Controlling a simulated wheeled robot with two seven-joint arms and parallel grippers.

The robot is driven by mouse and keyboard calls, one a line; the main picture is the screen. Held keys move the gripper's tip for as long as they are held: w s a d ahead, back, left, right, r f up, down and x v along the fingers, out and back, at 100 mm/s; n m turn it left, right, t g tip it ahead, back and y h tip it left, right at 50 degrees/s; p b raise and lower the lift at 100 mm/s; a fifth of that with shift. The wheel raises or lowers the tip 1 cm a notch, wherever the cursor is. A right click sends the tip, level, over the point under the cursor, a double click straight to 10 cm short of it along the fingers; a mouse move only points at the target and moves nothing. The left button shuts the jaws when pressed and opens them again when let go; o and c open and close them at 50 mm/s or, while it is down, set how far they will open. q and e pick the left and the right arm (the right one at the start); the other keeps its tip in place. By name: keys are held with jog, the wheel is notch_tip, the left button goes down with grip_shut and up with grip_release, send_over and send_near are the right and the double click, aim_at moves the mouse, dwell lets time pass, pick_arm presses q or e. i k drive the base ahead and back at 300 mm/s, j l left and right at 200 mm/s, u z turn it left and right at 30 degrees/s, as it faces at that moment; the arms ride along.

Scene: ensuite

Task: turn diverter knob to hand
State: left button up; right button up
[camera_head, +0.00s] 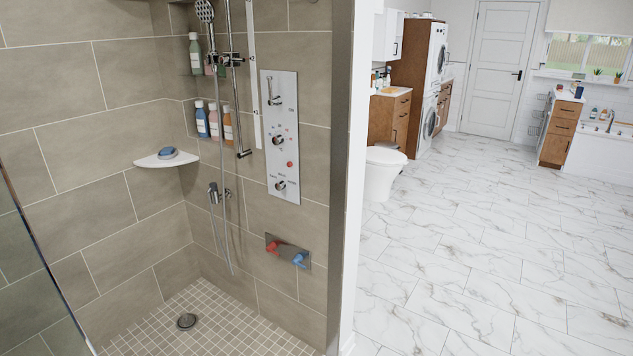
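A pale control panel (284,160) is mounted on the tiled shower wall. It carries an upper control (275,100), a middle round knob (279,140) and a lower round knob (281,185), with small markings around them. The markings are too small to read, so I cannot tell which control is the diverter or where it is set. A shower head (205,12) hangs at the top of the rail (231,60), left of the panel. A hose (228,250) loops down below it. Neither of my grippers is in view.
A corner shelf (165,160) and bottles (214,122) are to the left. The wall end (342,180) borders the shower; the marble floor (450,250) is clear.

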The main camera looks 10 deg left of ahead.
aim_at(280, 185)
jog(key=i+z, duration=0.15)
jog(key=i, duration=0.4)
jog(key=i+j+z, duration=0.2)
jog(key=i, duration=0.3)
jog(key=i+j+z, duration=0.1)
jog(key=j, duration=0.25)
jog(key=i+j, duration=0.2)
jog(key=j, duration=0.15)
jog(key=i+j+z, duration=0.15)
jog(key=j, duration=0.2)
jog(key=i+j, duration=0.1)
jog(key=j, duration=0.25)
jog(key=i+j, duration=0.15)
jog(key=j, duration=0.2)
jog(key=i+j+z, duration=0.1)
jog(key=j, duration=0.3)
jog(key=i+j, duration=0.2)
jog(key=j, duration=0.2)
jog(key=z, duration=0.05)
